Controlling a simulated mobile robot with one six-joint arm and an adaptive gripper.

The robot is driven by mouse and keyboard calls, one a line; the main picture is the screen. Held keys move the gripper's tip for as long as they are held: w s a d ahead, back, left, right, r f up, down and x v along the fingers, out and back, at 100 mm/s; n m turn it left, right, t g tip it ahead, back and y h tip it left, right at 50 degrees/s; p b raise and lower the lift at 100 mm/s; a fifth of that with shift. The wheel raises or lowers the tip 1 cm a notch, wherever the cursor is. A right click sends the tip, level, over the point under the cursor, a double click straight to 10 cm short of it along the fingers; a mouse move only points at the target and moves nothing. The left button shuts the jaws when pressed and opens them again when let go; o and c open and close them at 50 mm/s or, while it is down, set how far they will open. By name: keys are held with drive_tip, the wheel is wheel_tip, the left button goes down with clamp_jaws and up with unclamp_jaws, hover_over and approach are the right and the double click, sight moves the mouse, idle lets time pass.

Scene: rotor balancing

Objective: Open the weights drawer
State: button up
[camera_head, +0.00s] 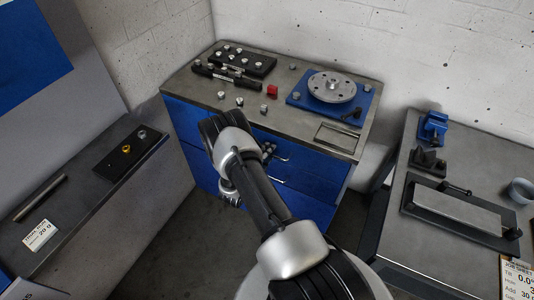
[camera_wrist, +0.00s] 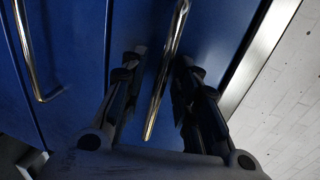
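The blue cabinet under the grey worktop has drawers with bright bar handles. In the head view the upper drawer handle (camera_head: 281,157) and the lower drawer handle (camera_head: 277,180) show beside my arm. No label tells which is the weights drawer. The drawer fronts look closed. My gripper (camera_head: 268,149) is at the upper drawer front, partly hidden by my arm. In the wrist view my gripper (camera_wrist: 161,68) is open, and the upper handle (camera_wrist: 166,70) runs between its two fingers. I cannot tell whether they touch it. The other handle (camera_wrist: 35,55) is at the left.
A side table (camera_head: 400,225) is at right, a grey bench (camera_head: 85,205) at left. Floor shows between.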

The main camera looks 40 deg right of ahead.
drive_tip(key=shift+c, duration=0.6)
clamp_jaws()
